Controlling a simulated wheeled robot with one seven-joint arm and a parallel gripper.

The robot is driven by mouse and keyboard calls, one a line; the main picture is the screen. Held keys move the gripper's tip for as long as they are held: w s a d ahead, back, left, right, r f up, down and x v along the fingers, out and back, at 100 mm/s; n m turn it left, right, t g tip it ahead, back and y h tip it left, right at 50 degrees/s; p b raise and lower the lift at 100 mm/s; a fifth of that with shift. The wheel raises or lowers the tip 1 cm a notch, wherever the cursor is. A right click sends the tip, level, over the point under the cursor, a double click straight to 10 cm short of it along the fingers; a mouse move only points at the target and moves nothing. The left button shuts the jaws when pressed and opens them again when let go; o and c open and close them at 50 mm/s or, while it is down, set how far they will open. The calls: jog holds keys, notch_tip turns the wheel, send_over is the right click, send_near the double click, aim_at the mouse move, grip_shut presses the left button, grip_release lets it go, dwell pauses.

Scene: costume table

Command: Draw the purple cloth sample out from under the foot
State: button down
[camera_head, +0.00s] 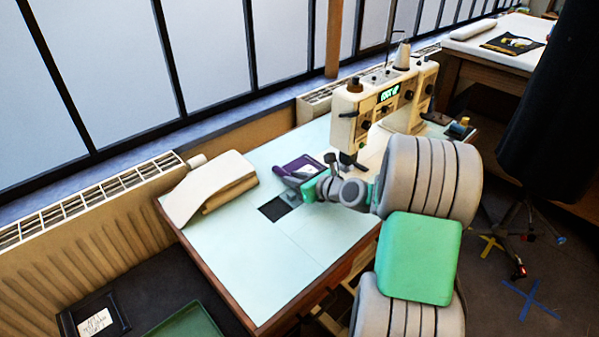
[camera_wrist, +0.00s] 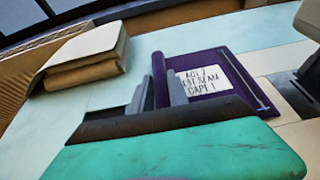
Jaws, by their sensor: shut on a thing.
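The purple cloth sample (camera_head: 302,164) lies on the pale table left of the sewing machine's foot (camera_head: 347,160). In the wrist view the cloth (camera_wrist: 213,62) carries a white label with handwriting (camera_wrist: 208,78) and a thin pale line near its right edge. My gripper (camera_head: 293,184) is over the cloth's near left side. In the wrist view my gripper (camera_wrist: 160,90) is shut on a raised purple fold between its two grey fingers. The cloth's right edge shows beside a dark opening by the machine; a small gap seems to part it from the foot.
The cream sewing machine (camera_head: 378,98) stands on the table to the right. A folded cream cloth bundle (camera_head: 212,187) lies at the left end. A dark square (camera_head: 274,208) is on the tabletop near my gripper. The front left tabletop (camera_head: 255,270) is clear. A radiator and windows line the back.

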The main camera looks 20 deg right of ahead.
jog(key=shift+a, duration=0.25)
jog(key=c, duration=1.2)
grip_release()
jog(key=p+v, duration=0.1)
jog(key=v, duration=0.7)
jog(key=shift+f, duration=0.1)
